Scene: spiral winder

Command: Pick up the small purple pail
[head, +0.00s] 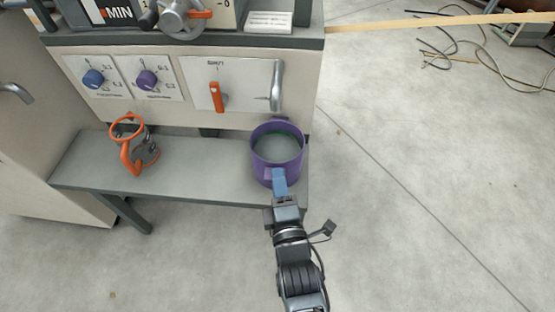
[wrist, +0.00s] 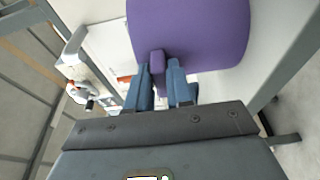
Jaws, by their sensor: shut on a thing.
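The small purple pail (head: 262,170) stands upright at the right end of the grey bench in the head view. It is open at the top, with a grey-green inside. My gripper (head: 279,182) reaches it from the near side, its blue fingers on the pail's front. In the wrist view the purple pail (wrist: 200,30) fills the top. My gripper's blue fingers (wrist: 158,72) are shut on a small purple tab that sticks out of the pail's side. Whether the pail's base touches the bench is hard to tell.
An orange-handled grey object (head: 128,140) stands on the left part of the bench (head: 200,165).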

